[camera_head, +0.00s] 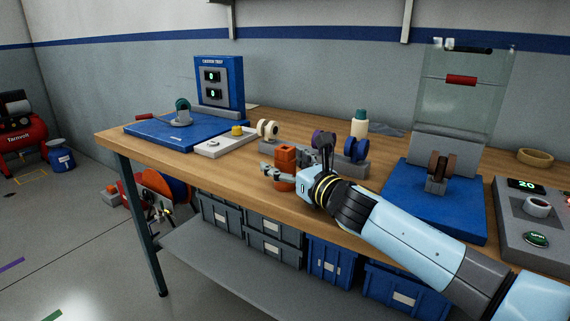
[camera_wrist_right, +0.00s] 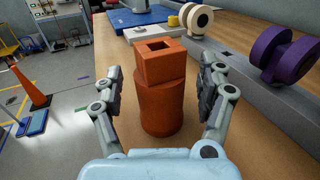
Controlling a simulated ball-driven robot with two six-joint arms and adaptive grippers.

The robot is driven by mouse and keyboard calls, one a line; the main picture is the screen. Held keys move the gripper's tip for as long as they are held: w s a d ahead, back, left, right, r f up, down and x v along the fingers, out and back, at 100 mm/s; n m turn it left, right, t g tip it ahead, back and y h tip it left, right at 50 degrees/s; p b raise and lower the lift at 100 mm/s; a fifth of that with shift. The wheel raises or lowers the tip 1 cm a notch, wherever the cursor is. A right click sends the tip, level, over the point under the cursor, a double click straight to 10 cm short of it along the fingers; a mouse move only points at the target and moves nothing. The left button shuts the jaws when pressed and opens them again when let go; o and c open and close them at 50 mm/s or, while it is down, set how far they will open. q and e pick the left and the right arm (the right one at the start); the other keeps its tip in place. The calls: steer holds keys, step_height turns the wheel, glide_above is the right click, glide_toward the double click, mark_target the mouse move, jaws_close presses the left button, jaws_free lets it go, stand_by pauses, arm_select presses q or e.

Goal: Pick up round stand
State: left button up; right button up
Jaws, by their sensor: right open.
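The round stand (camera_head: 284,184) is an orange cylinder near the front edge of the wooden workbench. A squarer orange block with a square hole in its top (camera_wrist_right: 160,62) sits on the cylinder, which also shows in the right wrist view (camera_wrist_right: 162,108). My right gripper (camera_head: 297,163) is open at the stand. In the wrist view its two fingers (camera_wrist_right: 162,88) are on either side of the stand, with visible gaps between them and it. In the head view the gripper partly hides the cylinder. My left gripper is not in view.
Just behind the stand is a grey rack with a cream wheel (camera_head: 268,129), a purple wheel (camera_wrist_right: 262,50) and a blue wheel (camera_head: 355,149). A blue test plate (camera_head: 155,133) lies at left, another blue base (camera_head: 403,205) at right. Bare bench (camera_head: 225,166) lies left of the stand.

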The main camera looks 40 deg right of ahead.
steer(key=shift+c, duration=0.4)
jaws_close()
